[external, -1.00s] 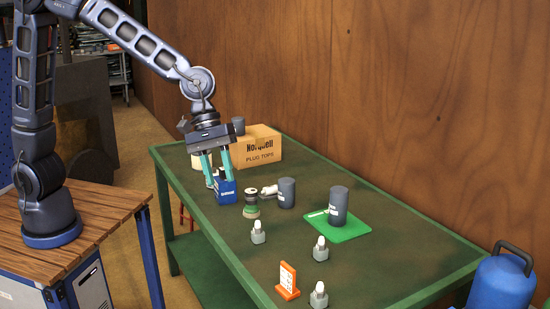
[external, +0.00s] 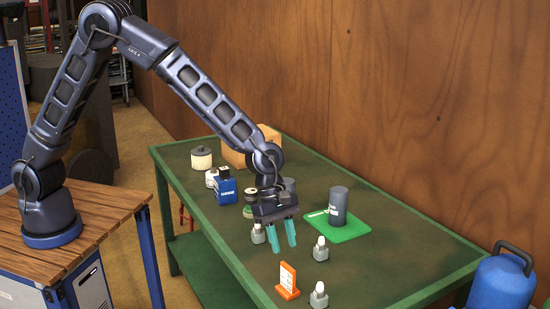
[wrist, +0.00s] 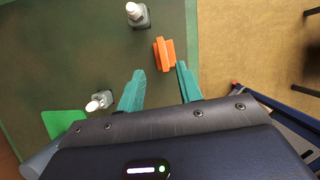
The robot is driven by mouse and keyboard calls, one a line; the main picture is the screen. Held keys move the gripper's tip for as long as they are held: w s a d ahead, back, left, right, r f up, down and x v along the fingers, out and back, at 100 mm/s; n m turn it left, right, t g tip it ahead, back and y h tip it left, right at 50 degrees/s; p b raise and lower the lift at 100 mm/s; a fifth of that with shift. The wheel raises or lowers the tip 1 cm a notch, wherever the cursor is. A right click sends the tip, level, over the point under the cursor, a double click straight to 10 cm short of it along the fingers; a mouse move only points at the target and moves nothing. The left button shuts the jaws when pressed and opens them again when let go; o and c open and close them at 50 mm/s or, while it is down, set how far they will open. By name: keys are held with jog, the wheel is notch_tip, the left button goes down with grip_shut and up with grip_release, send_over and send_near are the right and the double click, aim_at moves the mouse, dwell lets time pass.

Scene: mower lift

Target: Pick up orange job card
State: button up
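The orange job card (external: 287,281) stands upright near the front edge of the green table, with a white printed face. In the wrist view the orange job card (wrist: 164,54) is seen from above, beyond the fingertips and close to the table edge. My gripper (external: 283,249) is open and empty, with teal fingers pointing down, above and behind the card in the external view. In the wrist view my gripper (wrist: 160,74) has its two fingers spread apart, with the card ahead of the gap between them.
Grey spark plug-like pieces with white tops stand near the card (external: 319,296) and behind it (external: 320,250). A dark cylinder (external: 338,207) stands on a green mat (external: 355,232). A blue box (external: 225,190), a white pot (external: 201,158) and a cardboard box (external: 232,158) are farther back.

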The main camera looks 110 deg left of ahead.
send_near(293, 288)
jog(key=x, duration=0.5)
jog(key=shift+f, duration=0.1)
grip_shut()
